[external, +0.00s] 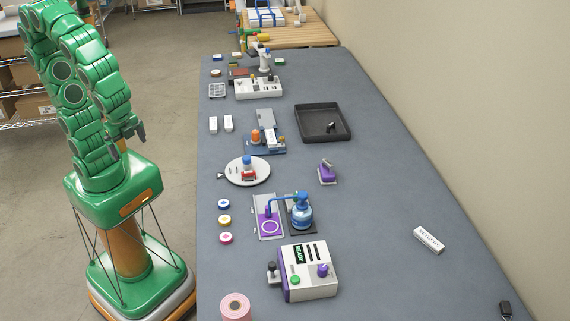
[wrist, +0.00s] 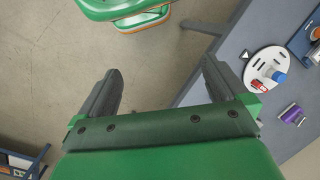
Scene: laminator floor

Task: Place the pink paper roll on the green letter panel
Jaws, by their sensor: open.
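The pink paper roll (external: 236,306) stands at the near left edge of the grey table in the external view, partly cut off by the picture's bottom edge. A small dark panel with green letters (external: 298,254) is on top of a white and purple machine, right of and behind the roll. My gripper (external: 133,133) is left of the table, over my own base and far from the roll. In the wrist view my gripper (wrist: 160,70) is open, with nothing between its fingers. The roll and panel do not show there.
A white round plate (external: 236,174), a blue bottle (external: 302,212), a purple tool (external: 327,172) and a black tray (external: 342,136) stand farther back on the table. Small blue, yellow and pink discs lie along its left edge.

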